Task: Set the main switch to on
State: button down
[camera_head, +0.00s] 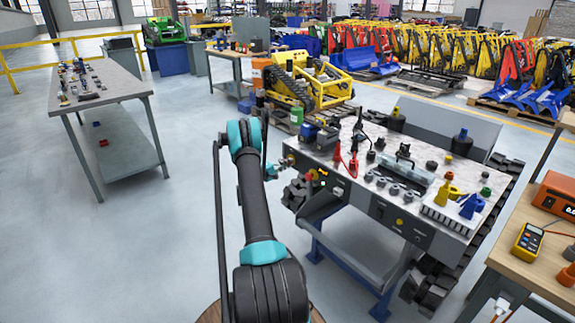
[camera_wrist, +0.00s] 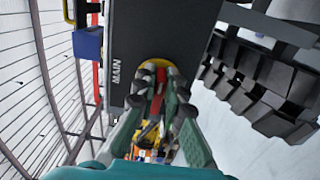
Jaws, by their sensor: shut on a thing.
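The main switch has a red handle (camera_wrist: 161,76) on a round yellow base (camera_wrist: 151,64), set in a dark panel (camera_wrist: 130,25) marked MAIN. My gripper (camera_wrist: 161,88) has its fingers on both sides of the red handle and is shut on it. The fingers hide part of the handle, and I cannot tell whether the switch stands at on or off. In the head view my gripper (camera_head: 287,163) reaches the left end of the carrier (camera_head: 355,205), beside small red and yellow parts.
Black track blocks (camera_wrist: 265,85) stand close right of the panel in the wrist view. The carrier's top holds clamps, bottles and a white rack (camera_head: 450,218). A workbench (camera_head: 110,83) stands left and a wooden table (camera_head: 535,255) right. Open floor lies left of my arm.

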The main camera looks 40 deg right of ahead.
jog(key=c, duration=1.6)
grip_release()
jog(key=s+a, duration=0.1)
jog(key=a, duration=1.1)
